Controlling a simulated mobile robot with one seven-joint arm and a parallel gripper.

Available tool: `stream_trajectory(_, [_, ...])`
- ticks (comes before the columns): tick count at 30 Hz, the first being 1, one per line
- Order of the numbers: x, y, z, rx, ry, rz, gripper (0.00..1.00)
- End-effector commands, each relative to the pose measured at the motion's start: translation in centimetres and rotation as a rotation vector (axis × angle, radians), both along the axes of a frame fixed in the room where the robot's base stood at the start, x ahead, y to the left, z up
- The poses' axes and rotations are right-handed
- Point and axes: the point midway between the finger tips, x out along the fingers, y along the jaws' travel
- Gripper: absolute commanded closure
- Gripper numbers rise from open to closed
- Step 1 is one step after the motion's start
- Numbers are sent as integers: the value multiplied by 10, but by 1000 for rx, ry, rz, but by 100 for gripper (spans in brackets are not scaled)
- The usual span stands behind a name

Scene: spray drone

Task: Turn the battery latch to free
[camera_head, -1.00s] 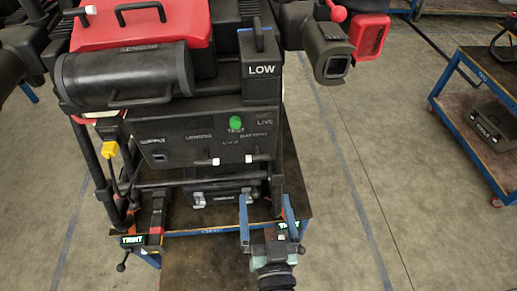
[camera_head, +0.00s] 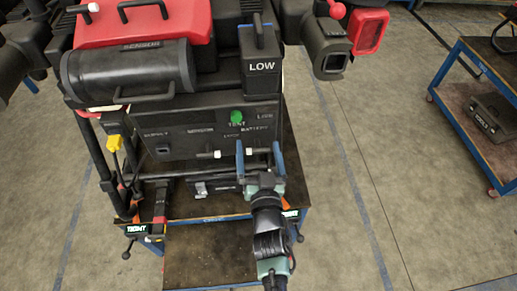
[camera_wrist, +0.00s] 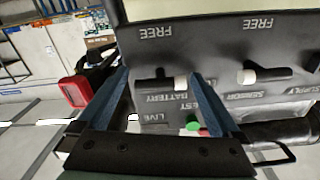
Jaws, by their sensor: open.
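The battery latch is a short dark lever with a white tip (camera_head: 248,152), below the BATTERY label on the drone's black front panel (camera_head: 185,135). In the wrist view, which shows the panel upside down, the latch's white tip (camera_wrist: 181,83) lies between my fingers, nearer the right one, with its dark lever lying sideways. FREE is printed beyond it on the panel. My gripper (camera_head: 257,147) is open, its blue fingers pointing at the panel on either side of the latch; it also shows in the wrist view (camera_wrist: 157,74). I cannot tell whether a finger touches the latch.
A second white-tipped latch (camera_head: 216,154) sits to the left, by the SENSOR label. A green button (camera_head: 237,116) is on the panel above. The battery box marked LOW (camera_head: 262,66) stands over the panel. A blue-framed cart (camera_head: 482,110) stands at right, with clear floor between.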

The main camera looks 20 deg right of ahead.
Motion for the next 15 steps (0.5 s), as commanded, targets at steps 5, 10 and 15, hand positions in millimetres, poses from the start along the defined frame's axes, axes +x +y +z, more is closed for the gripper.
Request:
stream_trajectory(5, [0,0,0,0,0,0,0])
stream_trajectory(10, [0,0,0,0,0,0,24])
stream_trajectory(15, [0,0,0,0,0,0,54])
